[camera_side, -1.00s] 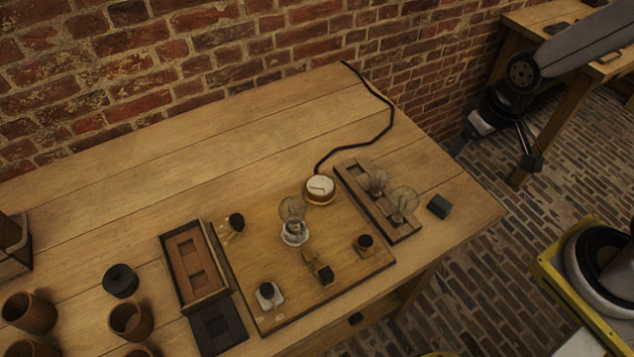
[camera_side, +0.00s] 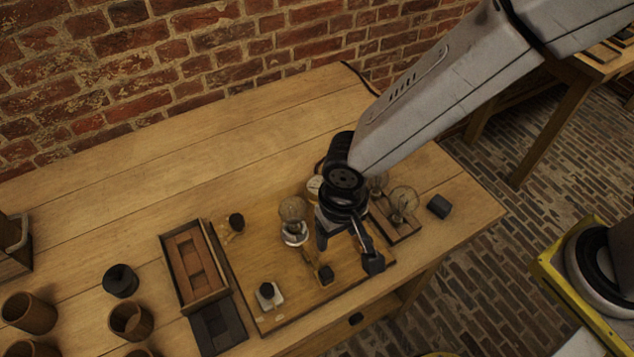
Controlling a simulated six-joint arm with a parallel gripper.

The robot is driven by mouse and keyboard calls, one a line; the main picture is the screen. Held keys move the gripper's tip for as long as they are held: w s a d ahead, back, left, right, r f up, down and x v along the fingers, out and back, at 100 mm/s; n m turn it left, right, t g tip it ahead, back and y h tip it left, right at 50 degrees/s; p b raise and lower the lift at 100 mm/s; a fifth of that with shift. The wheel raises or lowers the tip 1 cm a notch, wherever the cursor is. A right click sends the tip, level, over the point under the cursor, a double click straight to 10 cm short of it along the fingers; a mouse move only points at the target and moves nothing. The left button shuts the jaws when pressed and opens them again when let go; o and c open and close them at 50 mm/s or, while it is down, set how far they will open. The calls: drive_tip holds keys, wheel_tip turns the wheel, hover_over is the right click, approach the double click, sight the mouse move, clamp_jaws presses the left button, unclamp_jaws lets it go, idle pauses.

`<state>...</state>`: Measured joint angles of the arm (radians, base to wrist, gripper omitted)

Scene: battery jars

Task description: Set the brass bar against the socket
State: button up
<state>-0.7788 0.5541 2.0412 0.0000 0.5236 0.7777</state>
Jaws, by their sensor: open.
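A clear bulb (camera_side: 293,210) stands upright in the white round socket (camera_side: 294,234) on the wooden board (camera_side: 262,312). A small brass-coloured piece, which looks like the brass bar (camera_side: 311,262), lies just below and right of the socket, beside a black knob (camera_side: 326,275). A small gap seems to separate it from the socket. My gripper (camera_side: 347,252) is open over the right part of the board, to the right of the bar. Its fingers point down and look empty. The board's right-hand knob is hidden behind my gripper, and I cannot tell the fingertips' height.
A rack with spare bulbs (camera_side: 403,201) is partly hidden behind my gripper. The round dial (camera_side: 314,186) is mostly covered. A black block (camera_side: 438,206) sits near the table's right edge. A framed tray (camera_side: 205,297) and wooden cups (camera_side: 130,320) stand left. The back of the table is clear.

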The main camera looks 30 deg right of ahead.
sight(325, 272)
drive_tip(key=s+a, duration=0.1)
drive_tip(key=s+a+f, duration=0.1)
drive_tip(key=a, duration=0.1)
drive_tip(key=shift+f, duration=0.15)
drive_tip(key=shift+w, duration=0.1)
drive_tip(key=shift+f, duration=3.9)
drive_tip(key=shift+c, duration=0.2)
clamp_jaws()
